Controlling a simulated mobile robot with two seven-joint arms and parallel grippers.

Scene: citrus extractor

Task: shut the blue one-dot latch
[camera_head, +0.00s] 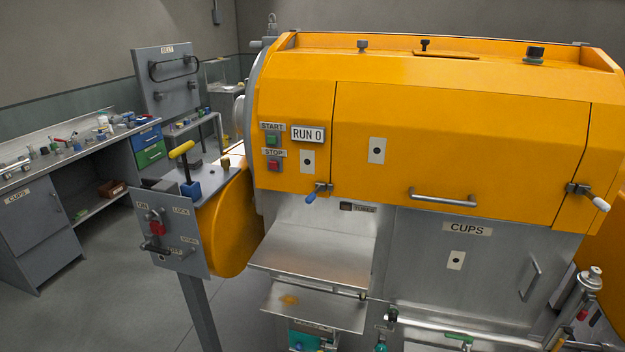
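A small metal latch with a blue handle (312,194) sits at the lower left edge of the orange hood (450,135), below a white plate with one dark dot (307,161). Its handle angles down and to the left. I cannot tell whether it is hooked shut, and no dot on the handle can be made out. A similar latch with a white handle (598,203) sits at the hood's lower right corner, its handle angled down and to the right. Neither of my grippers is in view.
The hood looks lowered, with a bar handle (442,198) at its lower edge. Below are an open steel tray (313,254) and a CUPS door (463,258).

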